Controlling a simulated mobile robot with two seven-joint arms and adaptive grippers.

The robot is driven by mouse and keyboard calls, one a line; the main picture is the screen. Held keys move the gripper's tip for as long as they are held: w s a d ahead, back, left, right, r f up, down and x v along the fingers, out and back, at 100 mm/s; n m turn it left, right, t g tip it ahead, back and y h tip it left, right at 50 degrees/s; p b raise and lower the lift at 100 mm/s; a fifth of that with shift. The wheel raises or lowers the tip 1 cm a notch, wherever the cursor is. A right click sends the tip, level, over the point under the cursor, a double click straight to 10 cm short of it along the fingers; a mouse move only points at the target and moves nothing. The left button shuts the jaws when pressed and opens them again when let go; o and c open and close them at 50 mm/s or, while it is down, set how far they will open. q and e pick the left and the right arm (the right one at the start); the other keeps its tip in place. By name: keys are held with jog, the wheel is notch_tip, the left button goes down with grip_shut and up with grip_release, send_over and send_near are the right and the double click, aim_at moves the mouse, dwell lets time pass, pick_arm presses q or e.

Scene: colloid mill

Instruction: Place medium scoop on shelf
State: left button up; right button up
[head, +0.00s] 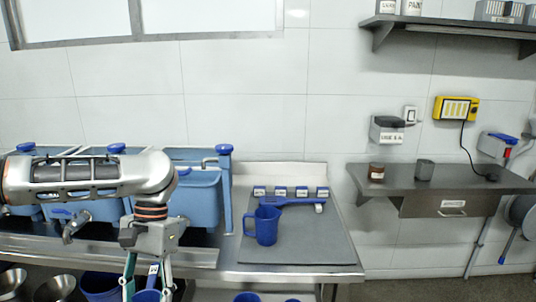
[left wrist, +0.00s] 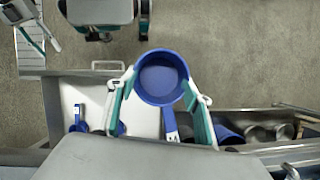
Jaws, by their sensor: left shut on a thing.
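My left gripper (head: 146,284) hangs at the bottom of the head view, left of the grey mat, with its fingers cut off by the frame edge. It is shut on a blue scoop (head: 147,296). In the left wrist view the round blue scoop (left wrist: 160,76) sits between the two teal-padded fingers, above the floor, with a blue handle (left wrist: 170,121) below it. A lower grey wall shelf (head: 385,184) and an upper one (head: 450,28) are at the right. My right gripper (left wrist: 36,28) seems to show at the upper left of the wrist view, partly cut off.
A jar (head: 376,172) and a grey cup (head: 424,170) stand on the lower shelf. An open white drawer (left wrist: 138,95) holds blue scoops (left wrist: 77,126).

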pick_arm(q)
jog(key=shift+s+a+r+n+h, duration=0.15)
jog(key=shift+s+r+n+h, duration=0.3)
jog(key=shift+n, duration=0.55)
jog(key=shift+s+f, duration=0.1)
jog(key=shift+f, duration=2.5)
jog(key=shift+a, duration=0.1)
